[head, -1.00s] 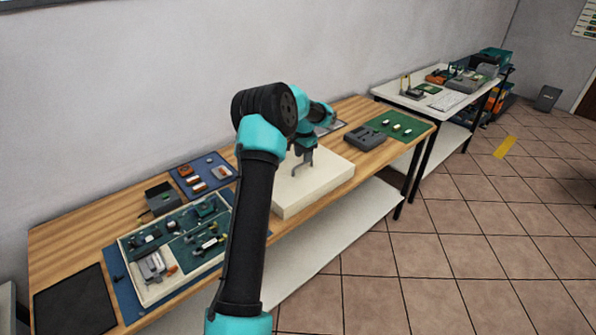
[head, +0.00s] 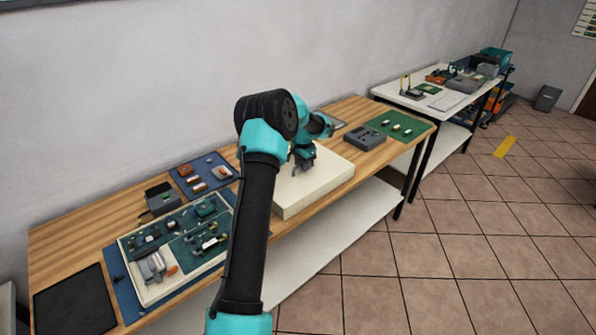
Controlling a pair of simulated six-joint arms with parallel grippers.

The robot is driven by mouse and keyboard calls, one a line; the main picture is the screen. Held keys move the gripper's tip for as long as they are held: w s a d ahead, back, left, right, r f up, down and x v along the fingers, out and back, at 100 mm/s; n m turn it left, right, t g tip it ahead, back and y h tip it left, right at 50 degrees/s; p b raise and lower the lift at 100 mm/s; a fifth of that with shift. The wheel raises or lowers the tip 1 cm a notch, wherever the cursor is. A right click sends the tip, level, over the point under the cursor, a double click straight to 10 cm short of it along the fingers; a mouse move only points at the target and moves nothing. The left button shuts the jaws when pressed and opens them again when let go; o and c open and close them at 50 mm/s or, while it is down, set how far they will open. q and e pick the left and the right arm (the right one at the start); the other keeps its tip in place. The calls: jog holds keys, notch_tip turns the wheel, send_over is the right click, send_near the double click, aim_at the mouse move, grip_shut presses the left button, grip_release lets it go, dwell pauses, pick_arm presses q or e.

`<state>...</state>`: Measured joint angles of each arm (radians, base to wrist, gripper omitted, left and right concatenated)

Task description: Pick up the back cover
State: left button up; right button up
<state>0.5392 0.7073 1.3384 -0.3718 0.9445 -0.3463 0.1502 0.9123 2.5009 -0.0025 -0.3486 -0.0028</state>
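My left gripper (head: 303,164) hangs over the pale block-like pad (head: 318,188) in the middle of the wooden table. It points down; its fingers are small and dark, so I cannot tell whether they are open or shut. Nothing is clearly seen between them. I cannot tell for certain which thing is the back cover. A dark grey slotted piece (head: 365,138) lies right of the pad, apart from the gripper. My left arm hides part of the pad's left side. My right gripper is not in view.
A pale tray (head: 150,300) with circuit boards and parts sits at the left. Behind it are a grey box (head: 160,197) and a blue mat (head: 184,164) with small parts. A green mat (head: 407,121) lies at the right end. A black mat (head: 75,304) lies front left.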

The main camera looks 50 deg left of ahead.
pick_arm(q)
grip_shut()
jog(key=shift+r, duration=0.15)
jog(key=shift+r, duration=0.45)
jog(key=shift+s+d+r, duration=0.15)
jog(key=shift+r, duration=0.5)
jog(key=shift+s+d+r, duration=0.15)
jog(key=shift+r, duration=0.5)
jog(key=s+d+r, duration=0.1)
jog(key=s+d, duration=0.9)
jog(key=d, duration=0.1)
jog(key=shift+d+r, duration=0.15)
jog(key=shift+d, duration=0.1)
